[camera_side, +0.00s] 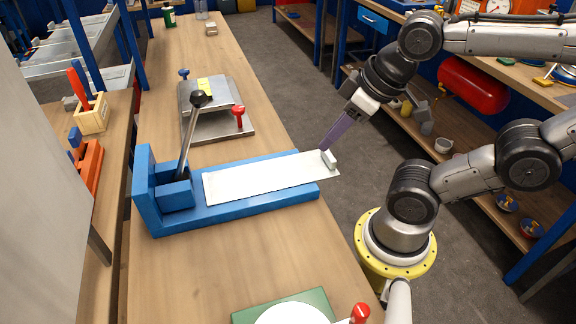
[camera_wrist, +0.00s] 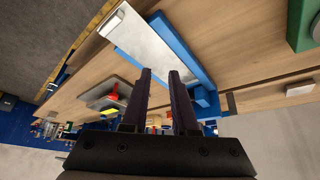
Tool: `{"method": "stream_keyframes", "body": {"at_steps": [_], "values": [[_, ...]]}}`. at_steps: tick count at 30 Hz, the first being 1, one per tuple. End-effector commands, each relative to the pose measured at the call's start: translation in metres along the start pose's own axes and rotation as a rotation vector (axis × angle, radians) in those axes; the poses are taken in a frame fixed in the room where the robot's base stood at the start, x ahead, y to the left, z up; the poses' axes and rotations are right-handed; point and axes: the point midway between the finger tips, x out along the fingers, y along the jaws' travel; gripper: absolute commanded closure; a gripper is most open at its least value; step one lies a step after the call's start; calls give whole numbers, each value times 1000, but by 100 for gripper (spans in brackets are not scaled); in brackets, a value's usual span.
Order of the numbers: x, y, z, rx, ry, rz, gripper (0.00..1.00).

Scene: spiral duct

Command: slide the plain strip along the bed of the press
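The plain strip (camera_side: 265,177) is a flat white sheet lying along the blue bed of the press (camera_side: 230,212). A small pale block (camera_side: 330,160) stands on its right end, which overhangs the bed. In the wrist view the strip (camera_wrist: 155,48) runs diagonally, with the block (camera_wrist: 111,24) at upper left. My gripper (camera_side: 323,149) has long purple fingers and appears close to the block in the side view; the exact gap cannot be told. In the wrist view the fingers (camera_wrist: 160,72) are apart, with nothing visibly held, and the block is not between them.
The press's black-knobbed lever (camera_side: 188,140) rises at the bed's left end. A metal plate with a red knob (camera_side: 239,116) sits behind the bed. A green-based white disc (camera_side: 290,313) is at the front. Bare wooden bench (camera_side: 260,255) lies between.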

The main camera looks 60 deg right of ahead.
Motion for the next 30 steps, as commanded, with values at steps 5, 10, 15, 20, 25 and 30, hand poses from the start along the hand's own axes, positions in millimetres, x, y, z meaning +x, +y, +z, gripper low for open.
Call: {"method": "stream_keyframes", "body": {"at_steps": [5,10,15,20,25,30], "values": [[-4,0,1,-258,-18,-3,100],[-4,10,-5,-596,-96,-8,100],[3,38,-9,-848,-224,-42,100],[12,82,-6,-970,-354,-130,100],[19,123,10,-880,-430,-195,100],[23,142,25,-765,-459,-210,100]]}}
